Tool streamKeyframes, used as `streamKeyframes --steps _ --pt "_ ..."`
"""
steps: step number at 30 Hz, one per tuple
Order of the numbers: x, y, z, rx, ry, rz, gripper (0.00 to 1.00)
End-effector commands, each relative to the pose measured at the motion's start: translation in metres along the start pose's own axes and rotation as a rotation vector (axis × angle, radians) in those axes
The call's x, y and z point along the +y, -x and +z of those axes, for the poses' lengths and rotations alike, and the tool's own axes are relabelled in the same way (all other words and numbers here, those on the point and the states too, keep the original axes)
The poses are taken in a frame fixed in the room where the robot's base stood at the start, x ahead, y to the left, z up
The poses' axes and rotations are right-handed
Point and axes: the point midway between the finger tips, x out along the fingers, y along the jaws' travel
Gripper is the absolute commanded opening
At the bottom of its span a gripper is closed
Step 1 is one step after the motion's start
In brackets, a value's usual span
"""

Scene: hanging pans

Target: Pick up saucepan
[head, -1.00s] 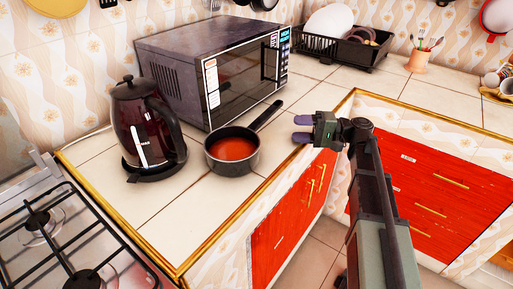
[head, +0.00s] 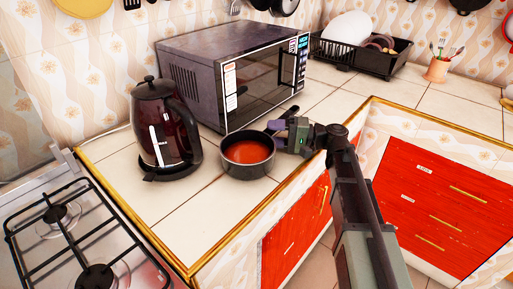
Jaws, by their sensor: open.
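The saucepan (head: 248,170) is dark with red-orange contents. It stands upright on the tiled counter, in front of the microwave and right of the kettle. Its dark handle (head: 290,112) points away to the upper right and is partly hidden behind my gripper. My gripper (head: 277,134) is at the saucepan's right rear side, close to where the handle meets the rim. Its fingers are open. I cannot tell whether they touch the pan or stand around the handle.
A dark red kettle (head: 165,130) stands just left of the saucepan. A microwave (head: 262,80) is behind it. A gas stove (head: 75,240) is at lower left. A dish rack (head: 360,55) stands at the back right. The counter front has a gold edge (head: 228,251).

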Motion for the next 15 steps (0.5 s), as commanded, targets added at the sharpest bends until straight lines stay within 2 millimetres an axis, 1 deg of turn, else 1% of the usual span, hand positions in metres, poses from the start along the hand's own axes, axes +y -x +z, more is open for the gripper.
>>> streamKeyframes --steps 1,6,11,15 --pt "0.0 -0.0036 -0.0001 0.0 0.0 0.0 0.5" --pt "0.0 -0.0035 -0.0002 0.001 0.0 0.0 0.5" --pt "0.0 -0.0033 -0.0002 0.001 0.0 0.0 0.25" --pt "0.0 -0.0032 -0.0002 0.001 0.0 0.0 0.04"
